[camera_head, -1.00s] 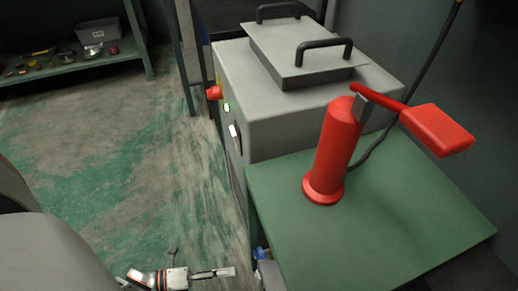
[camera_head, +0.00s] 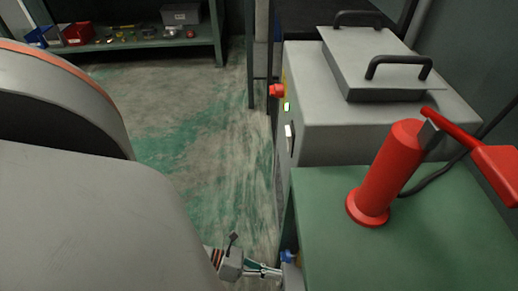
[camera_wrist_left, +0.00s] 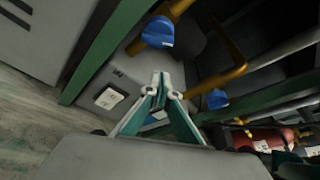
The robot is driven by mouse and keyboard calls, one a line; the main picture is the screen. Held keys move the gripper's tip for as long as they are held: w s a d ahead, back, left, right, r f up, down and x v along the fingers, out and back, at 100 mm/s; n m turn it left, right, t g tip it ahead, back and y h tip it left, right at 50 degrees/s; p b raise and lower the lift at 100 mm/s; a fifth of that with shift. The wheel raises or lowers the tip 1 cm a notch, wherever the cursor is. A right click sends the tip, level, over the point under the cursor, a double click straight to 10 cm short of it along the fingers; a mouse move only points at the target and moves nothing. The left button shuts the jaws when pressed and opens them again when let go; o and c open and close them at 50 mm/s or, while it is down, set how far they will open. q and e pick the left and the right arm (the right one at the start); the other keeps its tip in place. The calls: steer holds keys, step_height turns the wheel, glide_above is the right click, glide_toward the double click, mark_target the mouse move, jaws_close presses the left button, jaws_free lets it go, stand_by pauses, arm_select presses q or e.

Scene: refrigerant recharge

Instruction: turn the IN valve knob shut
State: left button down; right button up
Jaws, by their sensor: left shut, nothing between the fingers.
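Two blue valve knobs show in the left wrist view: a nearer one (camera_wrist_left: 158,32) just beyond my fingertips and a farther one (camera_wrist_left: 217,99) to the right, both by yellow pipes. I cannot read which is marked IN. In the head view, a small part of a blue knob (camera_head: 288,256) shows at the green table's left edge. My left gripper (camera_head: 276,273) is shut and empty, just below and left of that knob. In the left wrist view its fingertips (camera_wrist_left: 160,77) are together, apart from both knobs in the picture. My right gripper is not in view.
The green table (camera_head: 335,235) with a red cylinder (camera_head: 388,170) and its red handle overhangs the knob area. A grey machine (camera_head: 320,110) stands behind. Green frame bars (camera_wrist_left: 110,48) and a red tank (camera_wrist_left: 275,139) show in the wrist view. The floor at left is clear.

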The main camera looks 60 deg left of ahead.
mark_target(285, 257)
arm_select(q)
steer(key=r, duration=0.1)
steer(key=w+a+r, duration=0.1)
steer(key=r+p, duration=0.1)
steer(key=shift+w+a, duration=0.25)
steer(key=shift+w, duration=0.1)
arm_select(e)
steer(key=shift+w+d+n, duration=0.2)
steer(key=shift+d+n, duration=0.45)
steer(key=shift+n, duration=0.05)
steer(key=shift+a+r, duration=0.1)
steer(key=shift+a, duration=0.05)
